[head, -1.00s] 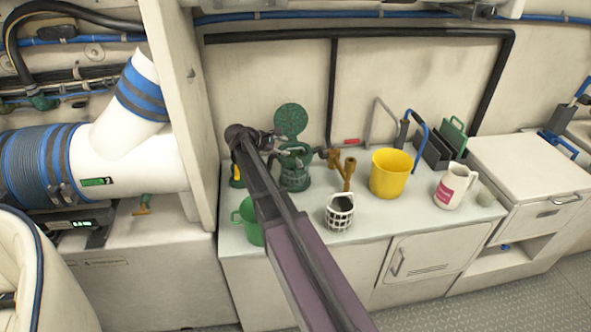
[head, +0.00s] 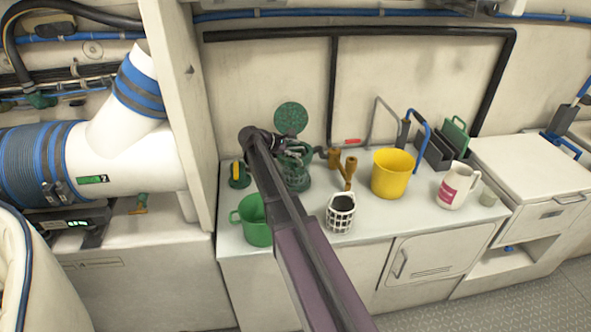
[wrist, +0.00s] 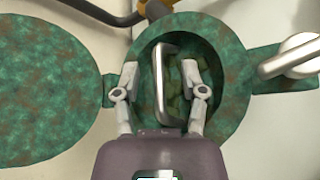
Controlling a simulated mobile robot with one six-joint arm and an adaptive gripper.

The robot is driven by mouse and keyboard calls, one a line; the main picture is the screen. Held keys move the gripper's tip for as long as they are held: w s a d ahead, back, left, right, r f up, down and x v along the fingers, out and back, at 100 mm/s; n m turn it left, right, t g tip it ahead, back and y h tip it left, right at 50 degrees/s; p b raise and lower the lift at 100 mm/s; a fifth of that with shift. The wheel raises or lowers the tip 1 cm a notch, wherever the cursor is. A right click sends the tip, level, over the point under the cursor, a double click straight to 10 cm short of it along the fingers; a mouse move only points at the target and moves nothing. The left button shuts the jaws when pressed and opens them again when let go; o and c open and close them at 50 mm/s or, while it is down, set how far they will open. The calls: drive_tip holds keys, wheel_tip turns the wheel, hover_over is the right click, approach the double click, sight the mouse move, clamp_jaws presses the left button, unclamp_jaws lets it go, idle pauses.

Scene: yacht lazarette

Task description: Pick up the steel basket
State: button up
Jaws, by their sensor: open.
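A steel handle (wrist: 160,82) shows in the wrist view, standing across the open mouth of a green strainer housing (wrist: 237,75). It looks like the bail of a steel basket seated in the housing; the basket's walls are hard to make out, and mottled green-brown matter shows below the handle. My gripper (wrist: 161,70) is open over the mouth, one finger on each side of the handle and apart from it. In the head view the housing (head: 297,181) stands on the counter, its round lid (head: 291,119) swung open, and my gripper (head: 298,152) covers part of its top.
A green bucket (head: 255,225) stands in front left. A steel lever (wrist: 290,58) is beside the mouth.

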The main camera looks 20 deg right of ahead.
drive_tip(key=shift+c, duration=0.2)
clamp_jaws()
drive_tip(key=shift+r, duration=0.15)
idle(0.3)
wheel_tip(320, 180, up, 18)
drive_tip(key=p, duration=1.8)
